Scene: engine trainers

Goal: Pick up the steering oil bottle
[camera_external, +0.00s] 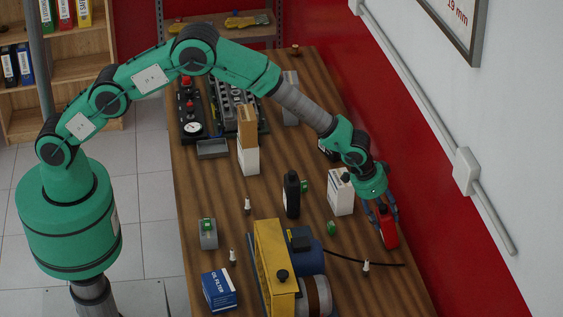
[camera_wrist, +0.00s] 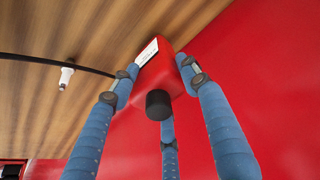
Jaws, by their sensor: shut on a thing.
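A red bottle (camera_external: 388,229) with a white label is at the right edge of the wooden table in the external view. In the wrist view the red bottle (camera_wrist: 152,84) shows its black cap toward the camera. My gripper (camera_external: 383,211) has blue fingers around the bottle's upper part and is shut on it. In the wrist view my gripper (camera_wrist: 155,75) has fingers on both sides of the bottle and one below the cap. I cannot tell whether the bottle's base touches the table. The label text is too small to read.
A small white spark plug (camera_external: 366,266) and black cable (camera_external: 350,259) lie near the red bottle. A red wall (camera_external: 440,190) borders the right.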

